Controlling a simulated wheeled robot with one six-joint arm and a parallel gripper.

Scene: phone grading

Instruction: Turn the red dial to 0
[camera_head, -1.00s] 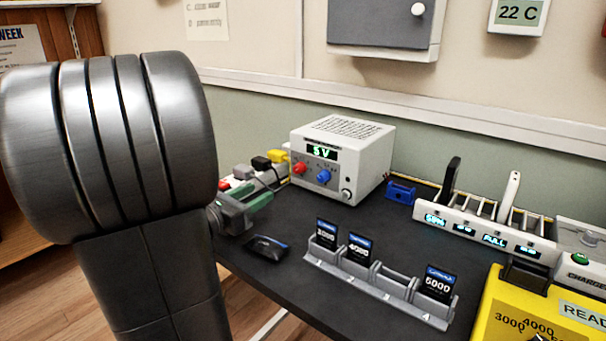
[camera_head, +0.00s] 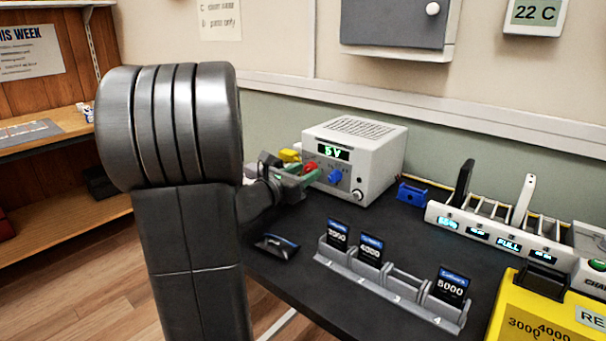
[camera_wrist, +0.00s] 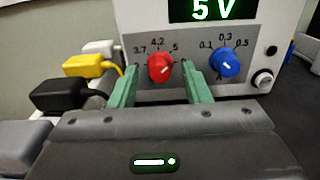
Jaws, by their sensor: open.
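The red dial (camera_wrist: 160,67) is on the front panel of the white power supply (camera_head: 378,157), left of a blue dial (camera_wrist: 225,63). Marks around the red dial include 3.7, 4.2 and 5, and its white pointer line faces the upper right. The display (camera_wrist: 212,9) reads 5 V. My gripper (camera_wrist: 158,88) is open, with its green fingers on either side of the red dial's lower part in the wrist view; I cannot tell if they touch it. In the head view the red dial (camera_head: 310,168) shows just beyond my gripper.
Yellow (camera_wrist: 84,65), black (camera_wrist: 60,96) and white plugs stand left of the supply. A grey card rack (camera_head: 385,290), a blue clip-like object (camera_head: 411,194) and a charging rack (camera_head: 490,238) are on the dark table.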

